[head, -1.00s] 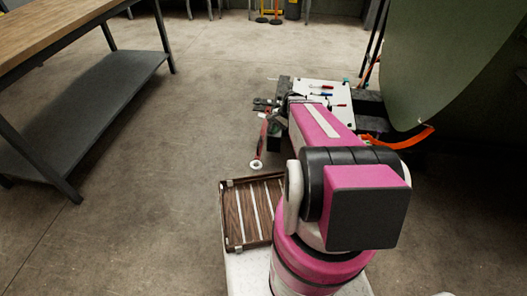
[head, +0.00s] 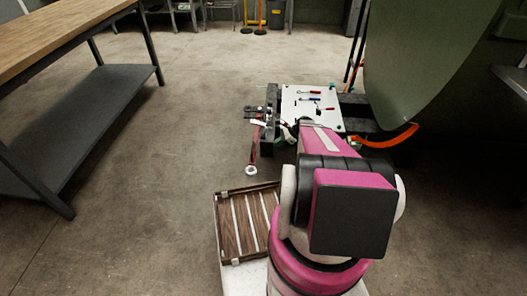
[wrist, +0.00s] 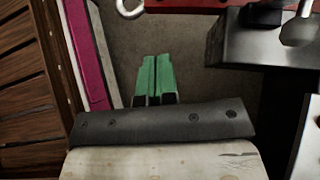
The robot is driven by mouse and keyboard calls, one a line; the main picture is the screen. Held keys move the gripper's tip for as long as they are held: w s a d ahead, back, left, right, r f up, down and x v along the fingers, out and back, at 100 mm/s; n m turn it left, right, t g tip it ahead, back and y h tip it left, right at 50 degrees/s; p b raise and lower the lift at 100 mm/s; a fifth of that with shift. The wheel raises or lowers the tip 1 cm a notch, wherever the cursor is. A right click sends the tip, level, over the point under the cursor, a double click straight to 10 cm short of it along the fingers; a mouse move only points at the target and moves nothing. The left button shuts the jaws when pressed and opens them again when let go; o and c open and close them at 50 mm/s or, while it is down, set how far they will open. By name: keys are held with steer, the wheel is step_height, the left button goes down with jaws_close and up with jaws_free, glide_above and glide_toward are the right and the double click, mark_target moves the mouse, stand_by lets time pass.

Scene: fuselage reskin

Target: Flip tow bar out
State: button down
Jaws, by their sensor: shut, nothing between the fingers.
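The tow bar (head: 253,150) is a red bar with a pale ring (head: 251,170) at its near end. It reaches from the left part of the cart toward me, and its ring end appears low, near the floor. In the wrist view the ring (wrist: 130,9) and part of the red bar (wrist: 190,5) show at the top edge. My gripper (wrist: 155,60) has green fingers, which are together with nothing between them. In that picture the fingers lie below the bar and apart from it. In the head view my arm mostly hides the gripper.
The dark cart carries a white board (head: 309,101) with several small tools. A slatted wooden tray (head: 222,240) sits close in front of me. An orange curved strip (head: 390,138) and a large green panel (head: 425,60) are at right. A workbench (head: 60,45) stands left; floor between is clear.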

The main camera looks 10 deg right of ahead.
steer(key=a+r+x, duration=0.1)
steer(key=r+x, duration=0.1)
steer(key=x, duration=1)
steer(key=shift+a+f, duration=0.25)
steer(key=shift+a, duration=0.35)
steer(key=shift+w, duration=0.15)
